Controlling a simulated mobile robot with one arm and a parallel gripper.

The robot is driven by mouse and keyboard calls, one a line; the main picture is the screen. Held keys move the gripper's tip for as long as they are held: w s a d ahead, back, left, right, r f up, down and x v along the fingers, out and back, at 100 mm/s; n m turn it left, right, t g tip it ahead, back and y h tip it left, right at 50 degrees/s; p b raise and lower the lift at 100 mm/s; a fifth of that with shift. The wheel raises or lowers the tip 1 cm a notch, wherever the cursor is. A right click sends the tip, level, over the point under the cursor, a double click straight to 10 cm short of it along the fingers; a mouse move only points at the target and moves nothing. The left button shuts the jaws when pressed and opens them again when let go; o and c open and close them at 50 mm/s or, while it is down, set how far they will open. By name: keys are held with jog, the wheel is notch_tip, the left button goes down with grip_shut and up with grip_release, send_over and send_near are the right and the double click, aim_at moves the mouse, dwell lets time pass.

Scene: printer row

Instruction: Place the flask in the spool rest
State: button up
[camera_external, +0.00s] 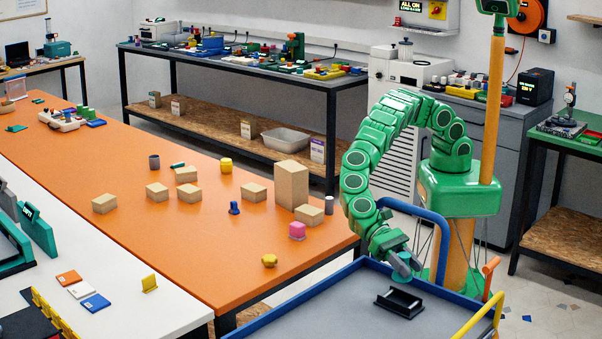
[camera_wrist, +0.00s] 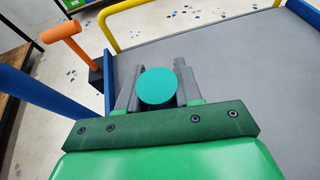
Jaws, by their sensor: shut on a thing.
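My gripper (camera_external: 404,266) is over the grey tray of the cart, at its rear side. In the wrist view my gripper (camera_wrist: 157,82) is shut on a round teal-topped thing, the flask (camera_wrist: 158,87), with a grey finger on each side. The black spool rest (camera_external: 399,303), a low cradle with raised ends, lies on the cart's tray, below and in front of my gripper. The flask is apart from it. The spool rest does not show in the wrist view.
The cart's grey tray (camera_external: 345,310) has blue rims, a yellow handle (camera_external: 480,315) and an orange lever (camera_external: 490,272). The tray is otherwise clear.

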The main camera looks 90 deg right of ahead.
aim_at(406, 281)
jog(key=shift+f, duration=2.4)
jog(key=shift+f, duration=0.55)
jog(key=o, duration=1)
jog(key=shift+r, duration=0.2)
jog(key=shift+r, duration=0.45)
jog(key=v, duration=1.2)
